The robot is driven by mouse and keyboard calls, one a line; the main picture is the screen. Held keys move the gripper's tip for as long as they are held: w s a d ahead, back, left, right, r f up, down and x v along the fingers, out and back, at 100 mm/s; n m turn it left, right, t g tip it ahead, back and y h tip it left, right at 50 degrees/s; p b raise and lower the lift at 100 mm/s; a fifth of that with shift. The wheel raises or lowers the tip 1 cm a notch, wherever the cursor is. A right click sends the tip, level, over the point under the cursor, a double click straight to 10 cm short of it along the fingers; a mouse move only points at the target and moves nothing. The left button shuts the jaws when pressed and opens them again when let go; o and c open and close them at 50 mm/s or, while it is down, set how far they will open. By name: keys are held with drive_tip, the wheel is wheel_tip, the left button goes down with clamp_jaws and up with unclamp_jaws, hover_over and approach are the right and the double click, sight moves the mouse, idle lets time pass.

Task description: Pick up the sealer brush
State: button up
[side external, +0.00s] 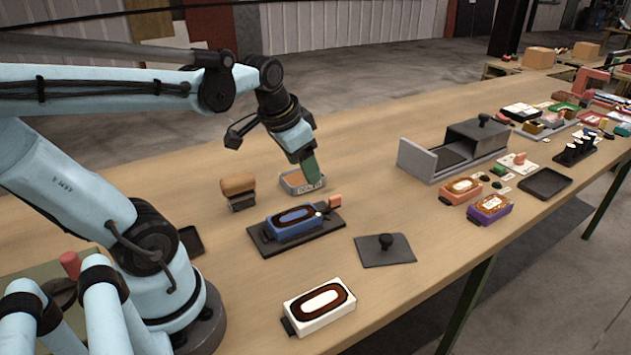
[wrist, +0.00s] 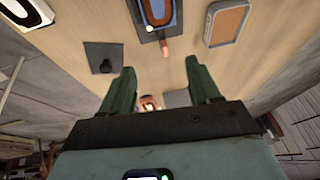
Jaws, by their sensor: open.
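I cannot tell for sure which thing is the sealer brush. A small piece with a salmon-pink end (side external: 335,201) lies at the right end of the blue detector (side external: 292,221), on a dark plate (side external: 268,246); this pink end also shows in the wrist view (wrist: 166,48). A tan block on a grey foot (side external: 238,187) stands behind the plate and is another candidate. My gripper (side external: 310,170) is over the right part of a shallow tray with an orange pad (side external: 291,181). In the wrist view its green fingers (wrist: 160,84) are apart, with nothing held between them.
A dark plate with a knob (side external: 384,249) and a white detector (side external: 320,304) lie nearer the front. A grey press-like box (side external: 476,139), orange (side external: 462,189) and purple (side external: 490,207) detectors and a black tray (side external: 545,184) are to the right. Bare table lies between.

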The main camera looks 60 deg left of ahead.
drive_tip(key=s+a+r+g, duration=0.1)
drive_tip(key=s+a+g, duration=0.2)
drive_tip(key=a, duration=0.8)
drive_tip(key=g+h, duration=0.1)
hover_over(237, 176)
drive_tip(key=shift+f, duration=6)
drive_tip(key=shift+f, duration=0.2)
clamp_jaws()
drive_tip(key=shift+r, duration=0.65)
drive_tip(key=r, duration=0.3)
drive_tip(key=shift+w+d+r, duration=0.2)
drive_tip(key=shift+d+r, duration=0.1)
drive_tip(key=shift+r, duration=0.1)
drive_tip(key=w+d+r, duration=0.3)
drive_tip(key=d+r, duration=0.3)
drive_tip(key=d, duration=0.4)
drive_tip(key=shift+w+d+r, duration=0.15)
drive_tip(key=shift+w+r, duration=0.05)
drive_tip(key=shift+w, duration=0.2)
